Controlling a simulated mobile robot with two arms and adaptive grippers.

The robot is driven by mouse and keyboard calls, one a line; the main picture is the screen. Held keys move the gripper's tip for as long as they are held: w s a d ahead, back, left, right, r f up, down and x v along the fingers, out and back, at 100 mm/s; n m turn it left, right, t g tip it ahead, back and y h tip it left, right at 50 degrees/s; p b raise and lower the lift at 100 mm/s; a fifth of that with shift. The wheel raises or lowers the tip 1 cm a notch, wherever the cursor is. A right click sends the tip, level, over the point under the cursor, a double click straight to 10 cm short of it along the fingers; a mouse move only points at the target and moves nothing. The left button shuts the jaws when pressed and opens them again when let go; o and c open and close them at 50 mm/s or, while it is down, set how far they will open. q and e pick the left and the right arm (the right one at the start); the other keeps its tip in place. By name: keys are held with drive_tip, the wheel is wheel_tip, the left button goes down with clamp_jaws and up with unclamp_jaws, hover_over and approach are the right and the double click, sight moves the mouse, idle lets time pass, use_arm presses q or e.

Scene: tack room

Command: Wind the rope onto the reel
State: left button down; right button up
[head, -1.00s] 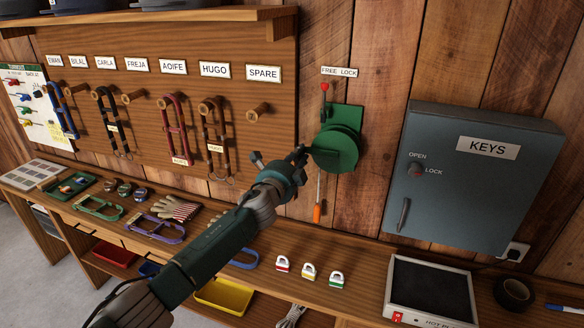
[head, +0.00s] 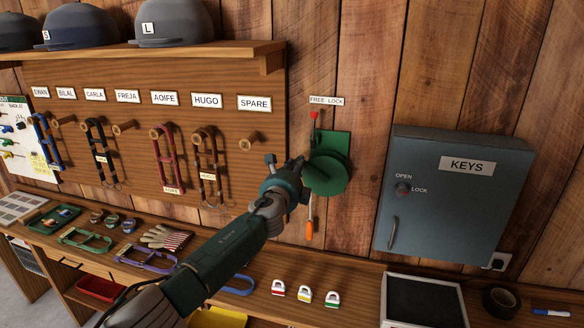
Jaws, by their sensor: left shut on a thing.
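The green reel (head: 328,174) is mounted on the wood wall below the FREE LOCK label (head: 327,100). A lever with a red knob (head: 314,115) stands upright above it, nearer the FREE side. My left gripper (head: 301,168) is at the reel's left edge, shut on what looks like its crank handle, which the fingers mostly hide. Below the reel hangs a thin line with an orange end piece (head: 310,229), apparently the rope. Any rope on the drum cannot be made out. My right gripper is not in view.
A grey KEYS cabinet (head: 455,190) stands out from the wall on the right. Halters hang on pegs at left, under a shelf (head: 160,62) of helmets.

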use_arm(q)
drive_tip(key=shift+s+d+r, duration=0.1)
drive_tip(key=shift+d+r, duration=0.25)
drive_tip(key=c, duration=1.6)
unclamp_jaws()
drive_tip(key=shift+d, duration=0.1)
drive_tip(key=shift+o, duration=0.2)
drive_tip(key=shift+f, duration=0.1)
drive_tip(key=shift+s+a, duration=0.35)
drive_tip(key=shift+a, duration=0.05)
drive_tip(key=v, duration=1.1)
drive_tip(key=shift+s+d, duration=0.2)
drive_tip(key=shift+d, duration=0.1)
